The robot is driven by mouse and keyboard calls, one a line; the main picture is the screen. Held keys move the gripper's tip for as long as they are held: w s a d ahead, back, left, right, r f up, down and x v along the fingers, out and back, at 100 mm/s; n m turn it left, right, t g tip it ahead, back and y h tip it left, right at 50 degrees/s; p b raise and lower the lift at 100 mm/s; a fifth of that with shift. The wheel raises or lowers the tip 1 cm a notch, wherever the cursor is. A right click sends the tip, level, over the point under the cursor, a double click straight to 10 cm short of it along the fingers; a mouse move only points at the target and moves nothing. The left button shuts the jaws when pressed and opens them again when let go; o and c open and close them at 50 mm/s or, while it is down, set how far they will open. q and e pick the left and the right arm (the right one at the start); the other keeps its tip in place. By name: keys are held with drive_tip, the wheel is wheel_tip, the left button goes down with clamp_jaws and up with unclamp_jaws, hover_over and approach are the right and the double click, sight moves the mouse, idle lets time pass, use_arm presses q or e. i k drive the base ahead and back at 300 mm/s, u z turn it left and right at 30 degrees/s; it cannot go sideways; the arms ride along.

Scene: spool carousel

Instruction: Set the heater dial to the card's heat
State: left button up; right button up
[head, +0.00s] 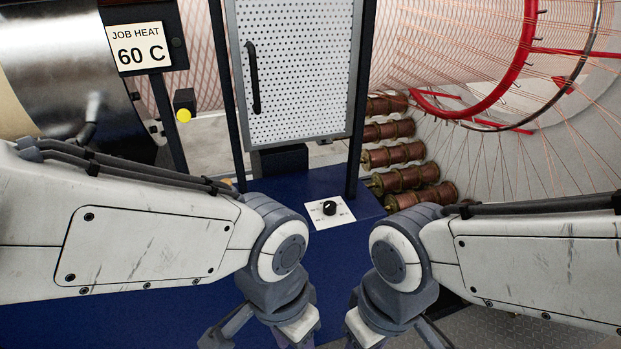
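The card (139,46) at the upper left reads "JOB HEAT 60 C". The heater dial is a small black knob (330,207) on a white plate (331,219) on the blue surface, below the perforated door. Marks on the plate are too small to read, and I cannot tell where the dial points. My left gripper (265,343) and my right gripper (392,343) are at the bottom edge, nearer than the dial and apart from it. Their fingertips are cut off by the frame, so their opening does not show.
A perforated white door (300,70) with a black handle (253,78) stands behind the dial. Several copper spools (397,154) lie to its right, below a red ring (500,95) with strung wires. The blue surface (335,262) around the dial is clear.

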sight(329, 207)
drive_tip(key=z, duration=0.05)
drive_tip(key=k, duration=0.55)
drive_tip(key=u, duration=0.9)
drive_tip(key=i, duration=1.3)
drive_tip(key=z, duration=0.7)
